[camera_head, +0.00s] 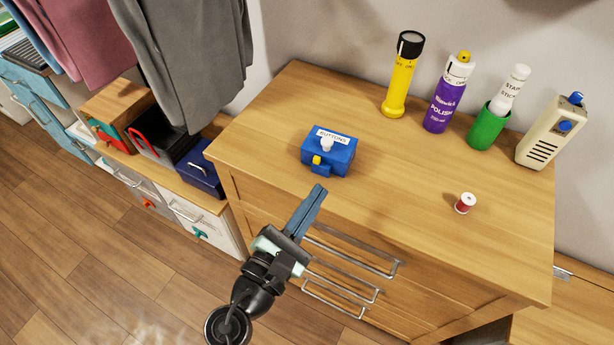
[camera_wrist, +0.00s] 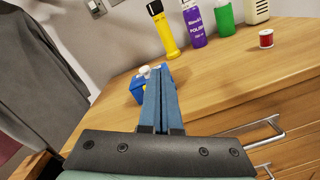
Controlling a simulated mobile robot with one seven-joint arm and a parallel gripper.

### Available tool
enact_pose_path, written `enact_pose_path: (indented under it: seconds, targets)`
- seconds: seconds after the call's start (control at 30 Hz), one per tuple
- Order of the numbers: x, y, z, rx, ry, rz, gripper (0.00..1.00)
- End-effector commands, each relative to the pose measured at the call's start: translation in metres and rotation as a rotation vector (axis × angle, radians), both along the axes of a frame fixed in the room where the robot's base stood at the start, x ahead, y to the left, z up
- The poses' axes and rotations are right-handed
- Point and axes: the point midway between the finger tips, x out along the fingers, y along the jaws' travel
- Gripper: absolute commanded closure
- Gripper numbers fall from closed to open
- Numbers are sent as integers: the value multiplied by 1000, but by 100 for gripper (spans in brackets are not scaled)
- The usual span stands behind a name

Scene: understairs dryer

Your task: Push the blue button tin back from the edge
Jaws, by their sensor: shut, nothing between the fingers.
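The blue button tin (camera_head: 328,153) stands upright on the wooden cabinet top, close to its front edge. It has a white BUTTONS label, a white knob and a yellow catch on its front. My gripper (camera_head: 317,190) is shut and empty. Its blue fingertips are just in front of the tin, near the cabinet's front edge; I cannot tell whether they touch it. In the wrist view the tin (camera_wrist: 137,88) shows behind the shut fingers (camera_wrist: 160,72), which hide much of it.
On the cabinet top (camera_head: 400,170), a yellow torch (camera_head: 399,80), a purple polish can (camera_head: 445,100), a green holder (camera_head: 488,128) and a cream device (camera_head: 548,135) stand along the back. A red thread spool (camera_head: 465,203) is at the right. The top behind the tin is clear. Drawer handles (camera_head: 350,252) jut out below.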

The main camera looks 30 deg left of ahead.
Motion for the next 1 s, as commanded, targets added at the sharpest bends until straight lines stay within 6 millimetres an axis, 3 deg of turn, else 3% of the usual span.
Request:
enact_pose_path:
  seconds: [0.03, 0.1, 0.2, 0.33, 0.47, 0.8, 1.0]
  targets:
    - [-17, 7, -29, -139, 26, 26, 100]
    - [-34, 15, -51, -301, 38, 56, 100]
    - [-50, 21, -68, -445, 42, 88, 100]
    - [-53, 24, -74, -508, 39, 99, 100]
    - [-37, 24, -71, -508, 37, 97, 100]
    - [34, 26, -71, -502, 37, 96, 100]
    - [67, 28, -71, -502, 37, 96, 100]
